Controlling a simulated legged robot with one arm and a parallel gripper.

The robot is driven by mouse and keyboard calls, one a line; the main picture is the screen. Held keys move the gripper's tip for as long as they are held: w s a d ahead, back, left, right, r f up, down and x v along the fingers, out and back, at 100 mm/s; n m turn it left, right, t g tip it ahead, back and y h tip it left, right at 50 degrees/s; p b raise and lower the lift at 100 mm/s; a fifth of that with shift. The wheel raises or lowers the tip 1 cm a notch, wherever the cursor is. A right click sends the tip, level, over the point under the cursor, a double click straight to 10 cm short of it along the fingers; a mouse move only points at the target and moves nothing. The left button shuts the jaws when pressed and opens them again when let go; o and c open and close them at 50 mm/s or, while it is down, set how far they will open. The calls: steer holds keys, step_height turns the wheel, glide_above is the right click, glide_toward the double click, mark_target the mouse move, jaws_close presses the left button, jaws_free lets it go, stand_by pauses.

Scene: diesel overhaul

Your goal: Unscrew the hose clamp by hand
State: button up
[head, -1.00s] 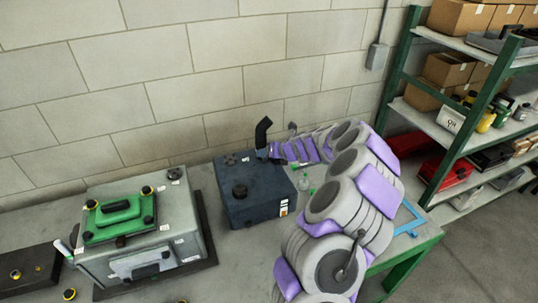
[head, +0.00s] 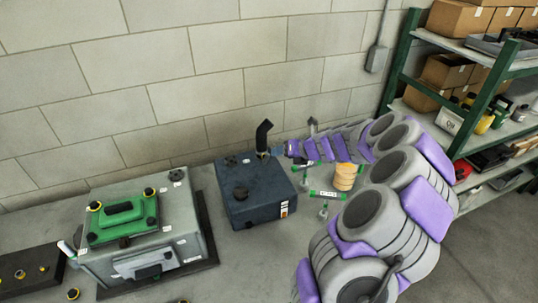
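A black bent hose (head: 263,133) stands upright at the back right corner of a dark blue tank (head: 265,190) on the bench. A small pale band at its foot looks like the hose clamp (head: 262,154); it is too small to show its screw. My gripper (head: 284,148) is just right of the hose, at the end of my grey and purple arm that reaches in from the right. A small gap seems to lie between it and the hose. Its fingers are too small to tell open from shut, and I see nothing held in it.
A grey engine block with a green cover (head: 120,217) stands left of the tank. Green-handled items (head: 327,194) and an amber ribbed cylinder (head: 345,177) are under and beside my arm. A block wall (head: 150,80) is close behind; a shelf rack (head: 480,100) stands right.

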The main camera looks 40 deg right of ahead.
steer(key=v, duration=0.7)
steer(key=shift+p, duration=0.35)
steer(key=shift+c, duration=0.4)
